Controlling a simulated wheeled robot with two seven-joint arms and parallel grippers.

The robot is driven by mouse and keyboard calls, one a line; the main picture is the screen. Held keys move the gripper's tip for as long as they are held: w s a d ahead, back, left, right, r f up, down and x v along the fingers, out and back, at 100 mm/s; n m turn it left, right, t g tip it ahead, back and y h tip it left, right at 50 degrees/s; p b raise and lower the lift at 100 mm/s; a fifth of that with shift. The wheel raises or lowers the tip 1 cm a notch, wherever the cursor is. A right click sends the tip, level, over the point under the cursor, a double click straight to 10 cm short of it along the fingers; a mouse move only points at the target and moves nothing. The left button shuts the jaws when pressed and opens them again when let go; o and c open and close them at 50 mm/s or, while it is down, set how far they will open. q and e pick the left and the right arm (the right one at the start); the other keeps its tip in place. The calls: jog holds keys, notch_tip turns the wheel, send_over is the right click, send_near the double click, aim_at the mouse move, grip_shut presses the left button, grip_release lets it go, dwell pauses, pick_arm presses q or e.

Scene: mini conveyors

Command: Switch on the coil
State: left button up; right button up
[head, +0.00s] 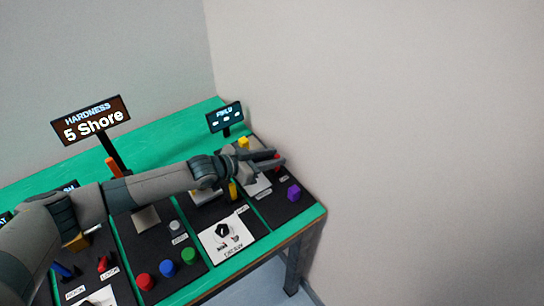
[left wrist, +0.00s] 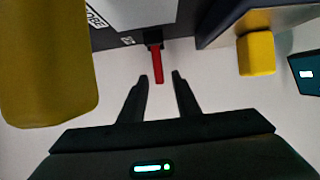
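A small red switch lever (left wrist: 157,66) sticks out from a dark mount on a grey block in the left wrist view. In the head view its red (head: 277,156) shows at the fingertips, partly hidden by them. My left gripper (head: 279,158) reaches over the far right panel. It is open, with one fingertip on each side of the lever in the left wrist view (left wrist: 160,76); I cannot tell whether they touch it. The field display (head: 225,116) behind shows only dashes. The coil is not clearly told apart. My right gripper is not in view.
A yellow block (head: 243,142) sits behind my gripper and a purple block (head: 293,193) in front of it. A yellow upright piece (head: 233,191) stands under my wrist. A wall rises at the right.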

pick_arm(q)
jog(key=shift+c, duration=0.6)
grip_shut()
jog(key=shift+s+d, duration=0.1)
jog(key=shift+s, duration=0.05)
jog(key=shift+s+d+m+t+p, duration=0.3)
jog(key=shift+m+p, duration=0.2)
jog(key=shift+p, duration=0.25)
jog(key=shift+s+d+f+m+t+y+p, duration=0.2)
jog(key=shift+s+d+m+t+y+p, duration=0.15)
jog(key=shift+s+m+t+y, duration=0.35)
jog(key=shift+s+d+f+m+t+b, duration=0.3)
jog(key=shift+s+d+f+m+t, duration=0.15)
jog(key=shift+m, duration=0.55)
jog(key=shift+s+d+f+m+t+y+b, duration=0.2)
jog(key=shift+s+f+m+t+b, duration=0.15)
jog(key=shift+m+b, duration=0.25)
jog(key=shift+s+d+f+m+t+y+b, duration=0.15)
jog(key=shift+s+f+m+t+b, duration=0.15)
jog(key=shift+m, duration=0.4)
jog(key=shift+w, duration=0.1)
